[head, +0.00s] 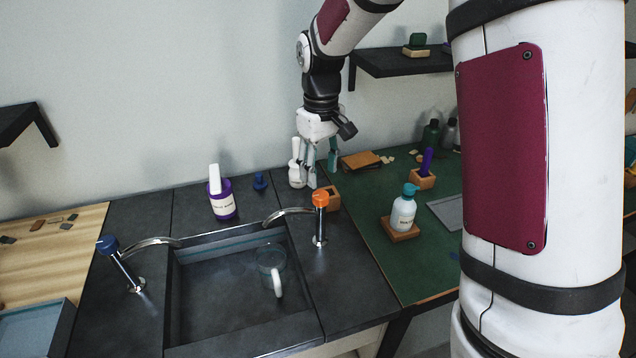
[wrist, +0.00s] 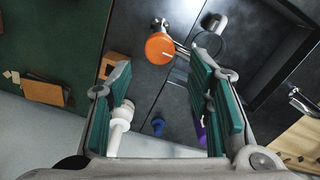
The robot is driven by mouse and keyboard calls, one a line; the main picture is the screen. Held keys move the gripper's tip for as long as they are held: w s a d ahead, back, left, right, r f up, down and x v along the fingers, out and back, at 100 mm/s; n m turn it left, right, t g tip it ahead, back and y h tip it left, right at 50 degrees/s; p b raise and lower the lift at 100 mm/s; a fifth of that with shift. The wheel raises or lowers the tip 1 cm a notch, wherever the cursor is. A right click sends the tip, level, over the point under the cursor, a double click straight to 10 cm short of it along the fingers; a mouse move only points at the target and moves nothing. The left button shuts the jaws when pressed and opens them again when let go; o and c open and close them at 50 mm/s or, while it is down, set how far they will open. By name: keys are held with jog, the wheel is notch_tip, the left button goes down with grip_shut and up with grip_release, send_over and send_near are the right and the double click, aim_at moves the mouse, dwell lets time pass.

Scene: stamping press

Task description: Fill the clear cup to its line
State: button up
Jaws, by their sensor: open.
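The clear cup (head: 263,262) stands in the right part of the sink (head: 200,318), its white handle facing the front. Its fill line and any water in it cannot be made out. A tap with an orange knob (head: 320,199) stands right of the sink, its spout reaching over toward the cup. A tap with a blue knob (head: 107,244) stands at the left. My gripper (head: 319,168) is open and empty above the counter behind the orange tap. In the wrist view the orange knob (wrist: 160,48) shows beyond the open fingers (wrist: 161,82), apart from them.
A white bottle (head: 296,170) stands close beside my fingers. A wooden block (head: 332,197) is by the orange tap. Shelves overhang the wall.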

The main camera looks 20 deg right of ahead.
aim_at(320, 194)
notch_tip(320, 194, down, 7)
jog(key=b, duration=0.2)
jog(key=shift+f+b, duration=0.2)
jog(key=shift+b, duration=0.1)
jog(key=shift+r, duration=0.25)
jog(key=c, duration=0.6)
